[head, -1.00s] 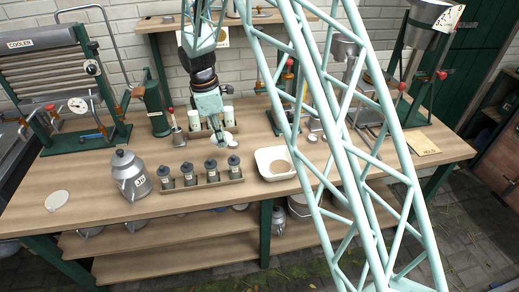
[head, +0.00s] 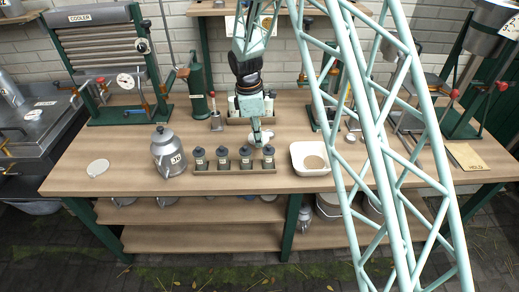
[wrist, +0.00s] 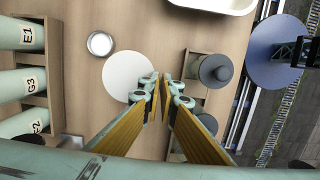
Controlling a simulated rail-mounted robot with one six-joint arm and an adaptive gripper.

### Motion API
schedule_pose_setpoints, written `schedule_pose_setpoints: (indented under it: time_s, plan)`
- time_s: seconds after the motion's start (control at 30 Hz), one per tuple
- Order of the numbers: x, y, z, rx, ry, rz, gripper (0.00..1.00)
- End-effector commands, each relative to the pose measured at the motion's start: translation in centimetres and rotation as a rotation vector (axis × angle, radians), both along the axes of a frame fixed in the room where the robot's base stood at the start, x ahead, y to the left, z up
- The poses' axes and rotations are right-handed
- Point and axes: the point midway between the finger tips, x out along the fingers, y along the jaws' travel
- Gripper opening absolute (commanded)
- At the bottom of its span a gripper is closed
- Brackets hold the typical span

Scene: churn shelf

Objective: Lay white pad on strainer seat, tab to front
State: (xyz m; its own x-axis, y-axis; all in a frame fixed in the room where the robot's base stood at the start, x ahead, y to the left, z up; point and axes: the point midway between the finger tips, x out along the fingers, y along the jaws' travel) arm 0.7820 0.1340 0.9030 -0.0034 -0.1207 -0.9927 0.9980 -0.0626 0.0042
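A white round disc (wrist: 128,77), which looks like the pad, lies at the fingertips of my gripper (wrist: 160,88) in the wrist view. The two yellow-faced fingers are close together, with a narrow gap at the tips. The disc's edge meets or passes under the left fingertip; I cannot tell whether it is gripped, and no tab is clear. In the head view my gripper (head: 257,141) points down behind the front bottle rack, with the white disc (head: 265,136) beside its tip. Another pale disc (head: 97,167) lies at the bench's left. I cannot identify the strainer seat with certainty.
A front rack of dark-capped bottles (head: 233,168) stands near the gripper, with a metal can (head: 167,152) left of it. A small metal cup (wrist: 101,43) and labelled bottles (wrist: 22,82) are behind.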

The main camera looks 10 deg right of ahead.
Motion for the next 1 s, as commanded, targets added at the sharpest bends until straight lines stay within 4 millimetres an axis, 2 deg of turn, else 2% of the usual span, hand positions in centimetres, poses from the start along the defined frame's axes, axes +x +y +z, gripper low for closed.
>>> schedule_pose_setpoints:
  time_s: [0.47,0.8,1.0]
  plan:
    - [0.0,0.0,-0.6,0.000,0.000,0.000,0.00]
    - [0.0,0.0,-3.6,0.000,0.000,0.001,0.00]
    - [0.0,0.0,-4.2,0.000,-0.001,0.000,0.00]
